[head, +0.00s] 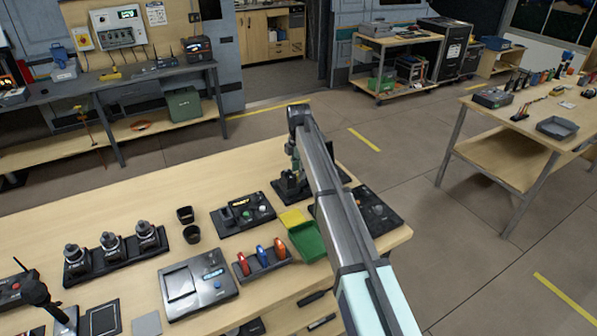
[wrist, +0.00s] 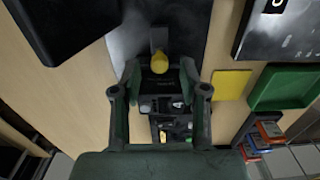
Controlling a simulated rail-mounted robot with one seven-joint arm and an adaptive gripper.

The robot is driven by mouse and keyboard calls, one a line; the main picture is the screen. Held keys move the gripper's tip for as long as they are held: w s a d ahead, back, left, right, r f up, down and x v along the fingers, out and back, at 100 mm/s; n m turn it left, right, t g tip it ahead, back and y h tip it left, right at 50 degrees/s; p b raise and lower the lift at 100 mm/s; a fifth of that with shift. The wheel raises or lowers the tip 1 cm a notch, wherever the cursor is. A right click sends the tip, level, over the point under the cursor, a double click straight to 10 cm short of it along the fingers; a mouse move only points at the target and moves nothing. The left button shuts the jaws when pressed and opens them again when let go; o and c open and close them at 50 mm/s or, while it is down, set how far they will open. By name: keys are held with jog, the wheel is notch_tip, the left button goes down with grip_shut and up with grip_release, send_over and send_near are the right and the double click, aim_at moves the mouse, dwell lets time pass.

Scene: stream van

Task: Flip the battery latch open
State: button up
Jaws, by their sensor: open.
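My gripper (wrist: 160,93) is open, its two fingers apart on either side of a dark mechanism in the wrist view. A rounded yellow knob or tab (wrist: 160,63) stands on that mechanism, just beyond the fingertips and between them. It may be the battery latch; I cannot tell for sure, nor whether a finger touches it. A dark base plate (wrist: 190,30) lies under it. In the head view my gripper (head: 291,165) is at the far side of the bench over a black base (head: 282,192), and my arm hides part of this area.
A yellow square (head: 291,218) and a green tray (head: 307,242) lie on the near side. A black panel (head: 378,212) lies to the right.

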jog(key=shift+f, duration=1.05)
grip_shut()
jog(key=shift+w+d, duration=0.5)
jog(key=shift+d, duration=0.15)
grip_release()
jog(key=shift+d, duration=0.1)
notch_tip(320, 180, up, 12)
